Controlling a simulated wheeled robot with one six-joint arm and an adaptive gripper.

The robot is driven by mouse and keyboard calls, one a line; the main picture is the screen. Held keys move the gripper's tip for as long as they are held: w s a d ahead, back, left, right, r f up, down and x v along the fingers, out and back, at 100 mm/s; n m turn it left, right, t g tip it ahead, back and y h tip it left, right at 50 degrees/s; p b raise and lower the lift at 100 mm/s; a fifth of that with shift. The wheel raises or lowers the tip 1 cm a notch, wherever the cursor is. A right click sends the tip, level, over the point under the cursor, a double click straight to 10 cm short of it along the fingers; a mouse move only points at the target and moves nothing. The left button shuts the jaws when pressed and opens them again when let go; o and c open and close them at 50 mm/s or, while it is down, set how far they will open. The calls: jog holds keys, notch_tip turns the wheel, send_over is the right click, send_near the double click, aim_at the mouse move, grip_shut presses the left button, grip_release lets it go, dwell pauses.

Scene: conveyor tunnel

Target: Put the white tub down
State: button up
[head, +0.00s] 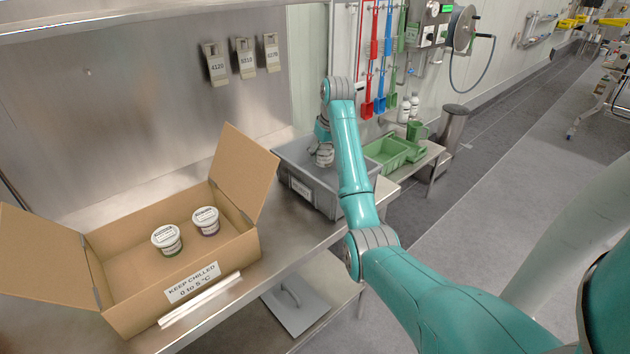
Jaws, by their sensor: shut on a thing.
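My gripper (323,143) points down over the grey crate (332,208) and is shut on a white tub (325,157). The tub is small in this view and its upper part is covered by my gripper. It is over or inside the crate's opening; I cannot tell whether it touches the crate's floor. My arm hides the right part of the crate. Two other white-lidded tubs stand upright in the open cardboard box at the left, one at the front (167,240) and one behind it to the right (206,221).
The cardboard box (225,252) has its flaps spread on the steel bench, left of the crate. A white rod (200,300) lies before it. Green trays (388,152) stand on a lower bench behind my arm. Numbered clips (245,58) hang on the steel wall.

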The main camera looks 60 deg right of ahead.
notch_tip(320, 180, down, 9)
jog(key=shift+r, duration=0.1)
dwell(0.3)
jog(key=o, duration=1.7)
jog(key=shift+f, duration=0.2)
